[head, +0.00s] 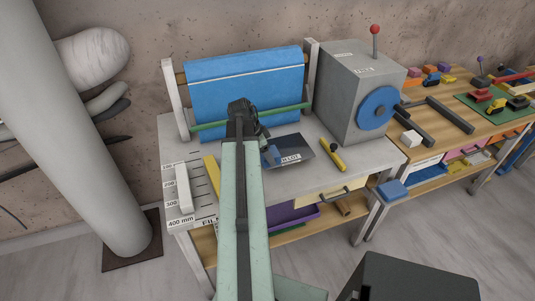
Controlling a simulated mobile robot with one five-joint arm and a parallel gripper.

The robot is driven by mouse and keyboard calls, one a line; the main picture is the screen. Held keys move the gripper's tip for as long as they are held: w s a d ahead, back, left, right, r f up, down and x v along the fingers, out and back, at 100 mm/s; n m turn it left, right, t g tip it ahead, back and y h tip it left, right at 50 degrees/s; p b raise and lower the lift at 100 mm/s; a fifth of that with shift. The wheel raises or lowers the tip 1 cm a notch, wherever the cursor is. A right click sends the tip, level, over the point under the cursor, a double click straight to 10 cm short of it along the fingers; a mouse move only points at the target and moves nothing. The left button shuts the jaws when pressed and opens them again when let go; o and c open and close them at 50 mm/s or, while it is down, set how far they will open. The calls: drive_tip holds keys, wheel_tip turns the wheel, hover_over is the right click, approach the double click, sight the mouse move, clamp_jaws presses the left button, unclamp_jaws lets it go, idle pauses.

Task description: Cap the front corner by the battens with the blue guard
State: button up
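My arm reaches from the bottom middle over the grey bench top (180,128). My gripper (266,150) is small and dark at its far end, pointing down near a dark sheet (296,149) with a white label. Its fingers are too small to tell open from shut. A small blue patch (271,158) shows by the fingertips; I cannot tell whether it is held or part of the sheet. A blue block (392,189) sits low at the right, by the bench legs; I cannot tell which blue thing is the guard. Long dark bars (450,115) lie on the right-hand wooden bench.
A blue roll (245,75) hangs on a frame behind my gripper. A grey machine (350,90) with a blue disc stands to its right. A yellow-black tool (333,155) lies on the bench; white (184,188) and yellow (211,177) bars lie left. A thick column (75,120) stands left.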

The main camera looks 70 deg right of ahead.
drive_tip(key=shift+f+b, duration=0.9)
drive_tip(key=shift+f, duration=0.1)
drive_tip(key=o, duration=1.4)
drive_tip(key=p+v, duration=0.7)
drive_tip(key=v, duration=0.1)
drive_tip(key=shift+f, duration=0.1)
